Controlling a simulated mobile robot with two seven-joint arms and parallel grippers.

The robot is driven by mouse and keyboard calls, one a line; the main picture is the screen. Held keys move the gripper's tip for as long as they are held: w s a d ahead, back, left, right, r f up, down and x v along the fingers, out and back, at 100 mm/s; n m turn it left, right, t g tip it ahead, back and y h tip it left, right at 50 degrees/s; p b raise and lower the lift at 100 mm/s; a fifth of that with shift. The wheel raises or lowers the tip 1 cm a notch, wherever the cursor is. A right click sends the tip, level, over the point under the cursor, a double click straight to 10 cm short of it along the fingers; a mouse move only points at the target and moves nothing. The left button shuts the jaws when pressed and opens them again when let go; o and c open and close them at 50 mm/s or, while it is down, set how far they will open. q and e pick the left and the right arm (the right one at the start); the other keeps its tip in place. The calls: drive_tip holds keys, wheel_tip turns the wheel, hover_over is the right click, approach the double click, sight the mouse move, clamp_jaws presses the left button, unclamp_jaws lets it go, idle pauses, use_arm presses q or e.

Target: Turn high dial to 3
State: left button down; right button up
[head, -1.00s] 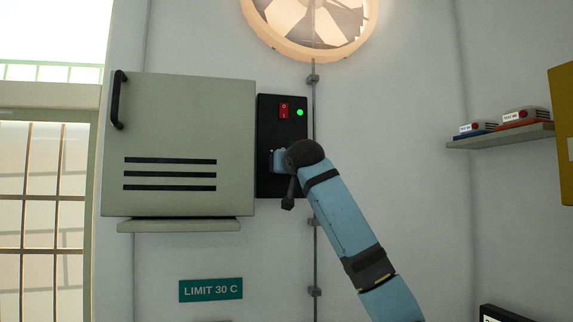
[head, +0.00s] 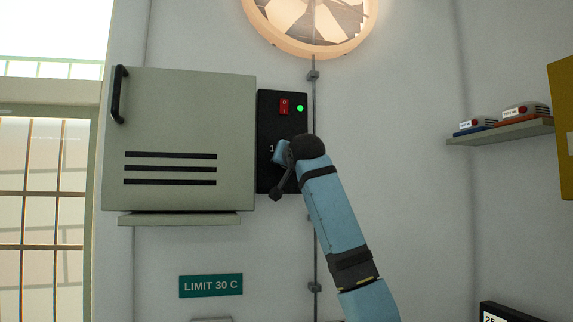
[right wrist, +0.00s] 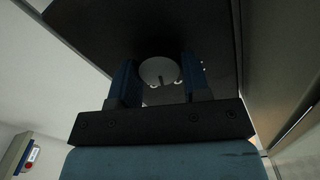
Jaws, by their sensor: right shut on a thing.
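The high dial (right wrist: 159,71) is a round pale knob with a dark notch, on a black control panel. In the right wrist view it sits between the two blue fingers of my right gripper (right wrist: 158,80), which is shut on it. In the head view my right arm reaches up to the lower part of the black panel (head: 283,110), and its wrist hides the dial. The dial's markings are mostly hidden, so I cannot read its setting. My left gripper is not in view.
A grey-green cabinet (head: 180,125) adjoins the panel on the left. A round lit fan (head: 316,48) is above. A shelf (head: 500,134) with small boxes is at right.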

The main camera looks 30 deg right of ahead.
use_arm(q)
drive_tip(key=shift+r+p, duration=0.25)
drive_tip(key=shift+p, duration=0.25)
use_arm(e)
drive_tip(key=shift+d+f+m, duration=0.1)
drive_tip(key=shift+m, duration=3)
drive_tip(key=shift+f+m, duration=0.1)
drive_tip(key=shift+m, duration=3)
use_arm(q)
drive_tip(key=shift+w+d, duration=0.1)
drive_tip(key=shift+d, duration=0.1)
use_arm(e)
drive_tip(key=o, duration=0.9)
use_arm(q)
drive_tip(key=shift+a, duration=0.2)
use_arm(e)
drive_tip(key=shift+s, duration=0.1)
